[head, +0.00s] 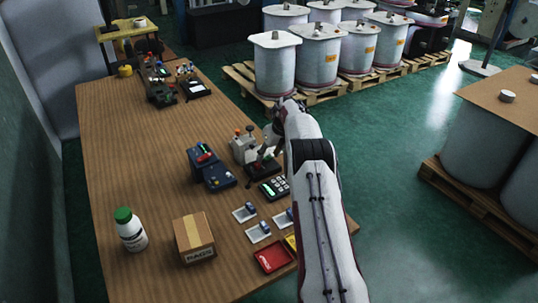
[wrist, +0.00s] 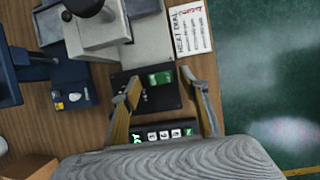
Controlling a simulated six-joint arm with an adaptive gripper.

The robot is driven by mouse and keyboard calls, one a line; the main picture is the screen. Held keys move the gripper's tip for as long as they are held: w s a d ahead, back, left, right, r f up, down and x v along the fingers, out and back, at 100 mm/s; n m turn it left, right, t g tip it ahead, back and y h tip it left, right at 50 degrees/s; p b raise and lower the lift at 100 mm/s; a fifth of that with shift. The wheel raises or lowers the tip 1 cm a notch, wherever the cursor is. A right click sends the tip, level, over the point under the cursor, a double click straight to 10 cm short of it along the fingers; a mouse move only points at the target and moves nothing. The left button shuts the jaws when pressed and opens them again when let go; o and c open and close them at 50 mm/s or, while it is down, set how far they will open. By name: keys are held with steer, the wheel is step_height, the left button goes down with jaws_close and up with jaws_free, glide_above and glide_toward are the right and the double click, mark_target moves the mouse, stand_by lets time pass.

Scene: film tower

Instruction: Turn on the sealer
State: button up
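I cannot tell the switch's position. My gripper (wrist: 160,76) is open and empty, its two fingers apart on either side of the green switch. I cannot tell how high the fingertips are above it.
A blue device (head: 210,168) stands left of the grey machine. A keypad device (head: 273,187) with a green display lies in front. A card (wrist: 190,28) is beside the machine. A bottle (head: 130,230), box (head: 193,238) and red tray (head: 272,257) are nearer.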

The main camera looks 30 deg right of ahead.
stand_by(0.3)
steer(key=v, duration=1.2)
stand_by(0.3)
steer(key=shift+d, duration=0.1)
steer(key=shift+y, duration=0.6)
steer(key=f, duration=0.1)
steer(key=w+f, duration=0.1)
steer(key=f, duration=0.2)
steer(key=shift+w+d, duration=0.3)
steer(key=shift+d, duration=0.05)
steer(key=shift+f, duration=0.1)
steer(key=shift+x, duration=3.75)
